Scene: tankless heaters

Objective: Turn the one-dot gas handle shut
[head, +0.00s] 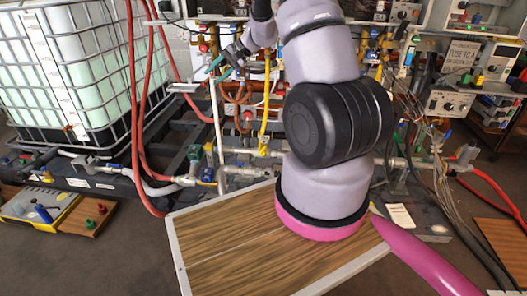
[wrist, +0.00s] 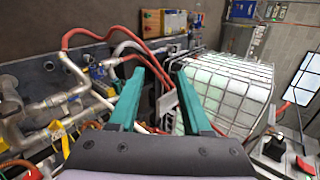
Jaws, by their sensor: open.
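My gripper (head: 216,69) is at the upper middle of the head view, in front of the pipework. In the wrist view its two teal fingers (wrist: 161,72) are spread apart with nothing held between them. A yellow gas pipe (head: 265,105) runs down to the right of my gripper in the head view, with a yellow fitting (head: 263,150) at its lower end. Yellow parts (wrist: 60,135) also show at the lower left of the wrist view, left of the fingers. I cannot make out any dot marking, so I cannot tell which part is the one-dot gas handle.
A caged white tank (head: 75,65) stands at the left, also in the wrist view (wrist: 225,90). Red hoses (head: 135,110) hang between it and the pipes. Grey pipes with valves (head: 205,178) run low across. Control boxes (head: 455,103) and loose wires crowd the right.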

